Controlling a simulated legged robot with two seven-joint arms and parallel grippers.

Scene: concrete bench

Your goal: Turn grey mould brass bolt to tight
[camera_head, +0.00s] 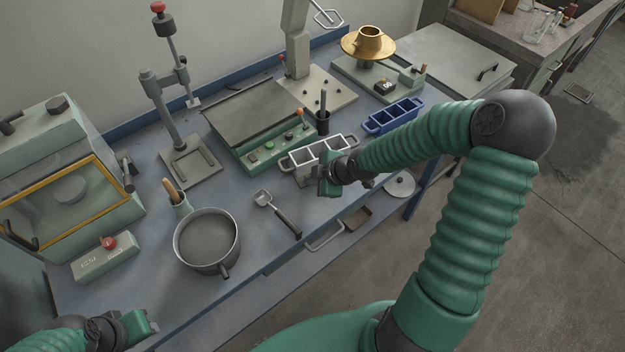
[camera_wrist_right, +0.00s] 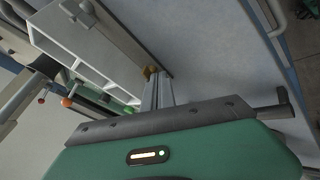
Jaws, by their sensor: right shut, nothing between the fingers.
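The grey mould (camera_head: 318,152) lies on the blue bench, a pale frame with several open compartments. In the right wrist view the mould (camera_wrist_right: 75,62) fills the upper left, with a flat grey bar (camera_wrist_right: 122,35) along it. The brass bolt (camera_wrist_right: 150,72) is a small yellow spot near the bar's end, partly hidden. My right gripper (camera_wrist_right: 155,84) is shut and empty, its fingertips right at the bolt; I cannot tell whether they touch. In the head view the right gripper (camera_head: 325,180) is beside the mould's near side. My left gripper (camera_head: 142,326) is at the lower left, fingers unclear.
A blue mould (camera_head: 393,117) lies behind my right arm. A pot (camera_head: 207,240) and a small shovel-like tool (camera_head: 278,214) lie left of the gripper. A green machine (camera_head: 262,118) with buttons stands behind the mould. The bench's front edge is close.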

